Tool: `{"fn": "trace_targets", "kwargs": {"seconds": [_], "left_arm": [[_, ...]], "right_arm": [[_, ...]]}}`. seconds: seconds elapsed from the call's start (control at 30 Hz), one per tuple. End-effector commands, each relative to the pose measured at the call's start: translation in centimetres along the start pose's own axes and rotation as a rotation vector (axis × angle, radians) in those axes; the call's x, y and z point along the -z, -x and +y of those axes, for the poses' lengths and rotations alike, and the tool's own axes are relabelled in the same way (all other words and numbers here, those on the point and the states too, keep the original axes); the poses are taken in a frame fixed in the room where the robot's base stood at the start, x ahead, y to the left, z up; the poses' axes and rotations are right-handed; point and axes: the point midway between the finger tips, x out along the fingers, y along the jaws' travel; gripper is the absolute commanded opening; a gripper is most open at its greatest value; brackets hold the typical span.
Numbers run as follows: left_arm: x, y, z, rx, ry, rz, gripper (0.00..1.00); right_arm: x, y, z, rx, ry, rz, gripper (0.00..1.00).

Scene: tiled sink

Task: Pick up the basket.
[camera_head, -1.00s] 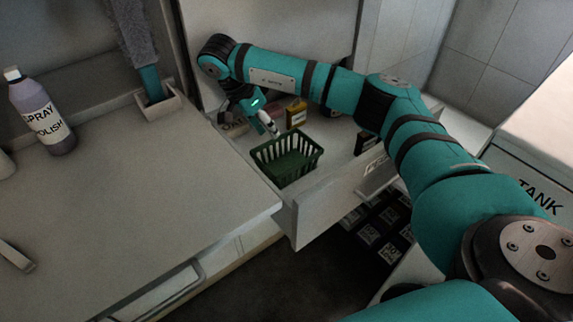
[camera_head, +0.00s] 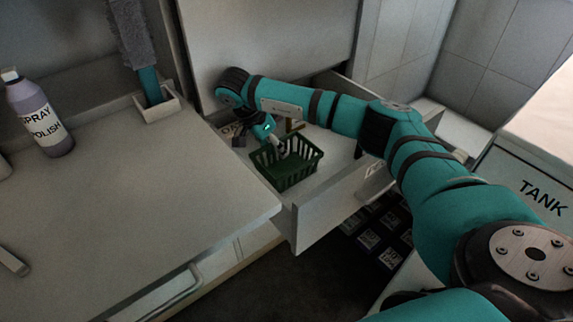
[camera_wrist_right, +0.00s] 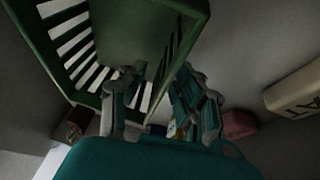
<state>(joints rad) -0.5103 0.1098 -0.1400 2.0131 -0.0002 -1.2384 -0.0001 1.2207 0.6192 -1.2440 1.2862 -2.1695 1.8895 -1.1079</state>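The dark green slatted basket (camera_head: 291,174) sits upright in the open drawer. It fills the upper left of the right wrist view, with its side wall and rim (camera_wrist_right: 185,45) close to the camera. My right gripper (camera_head: 281,150) is at the far side of the basket. In the right wrist view its two fingers (camera_wrist_right: 160,80) are apart, one on the inner side of the basket's wall and one on the outer side. I see no clear grip on the wall. My left gripper is in neither view.
The drawer's front panel (camera_head: 330,205) stands out past the counter (camera_head: 150,200). Small boxes lie around the basket in the drawer. A spray polish bottle (camera_head: 40,115) stands on the counter. A white tank (camera_head: 525,195) is at the right.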

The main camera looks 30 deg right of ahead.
Motion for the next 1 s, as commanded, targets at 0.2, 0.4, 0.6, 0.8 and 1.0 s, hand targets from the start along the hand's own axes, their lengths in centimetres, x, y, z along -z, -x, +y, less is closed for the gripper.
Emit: {"fn": "trace_targets", "kwargs": {"seconds": [0.2,0.4,0.6,0.8,1.0], "left_arm": [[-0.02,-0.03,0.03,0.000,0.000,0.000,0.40],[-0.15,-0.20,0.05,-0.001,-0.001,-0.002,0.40],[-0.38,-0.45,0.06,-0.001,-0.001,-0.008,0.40],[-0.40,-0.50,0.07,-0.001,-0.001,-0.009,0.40],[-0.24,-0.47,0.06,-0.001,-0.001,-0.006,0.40]], "right_arm": [[-0.08,-0.13,-0.03,0.000,0.000,0.000,0.31],[-0.18,-0.37,-0.06,0.000,0.000,-0.001,0.31],[-0.20,-0.43,-0.05,0.000,0.000,0.000,0.31],[-0.21,-0.44,-0.05,0.000,0.000,0.000,0.15],[-0.21,-0.46,-0.04,-0.001,0.000,0.000,0.00]]}}
